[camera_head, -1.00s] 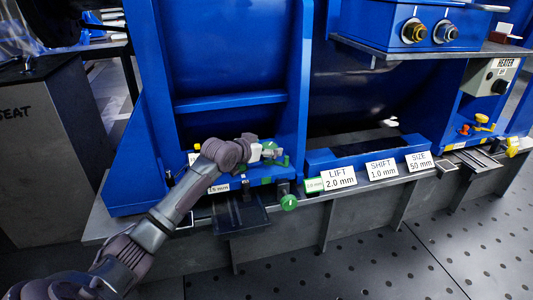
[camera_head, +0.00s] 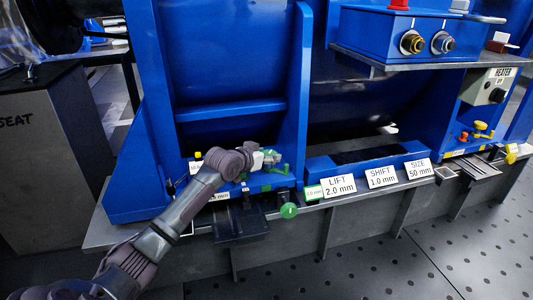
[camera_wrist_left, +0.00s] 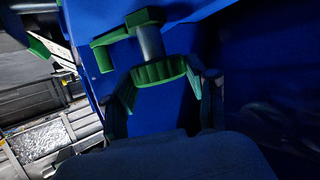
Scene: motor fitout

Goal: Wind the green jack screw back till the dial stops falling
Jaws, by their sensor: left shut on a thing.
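The green jack screw (camera_wrist_left: 157,72) shows in the left wrist view as a ribbed green knob on a grey shaft, with a green bracket (camera_wrist_left: 145,16) above it. My left gripper (camera_wrist_left: 166,92) is shut on the knob, one finger on each side. In the head view the left gripper (camera_head: 263,158) is at the motor's blue foot, next to the green bracket (camera_head: 284,170), and hides most of the knob. A round green dial (camera_head: 289,211) is at the ledge edge below; its reading is too small to tell. My right gripper is not in view.
White cards reading LIFT 2.0 mm (camera_head: 338,185), SHIFT 1.0 mm (camera_head: 381,176) and SIZE 50 mm (camera_head: 418,168) stand along the ledge to the right. A blue upright (camera_head: 298,90) rises close behind the gripper. A dark tray (camera_head: 240,224) juts out below.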

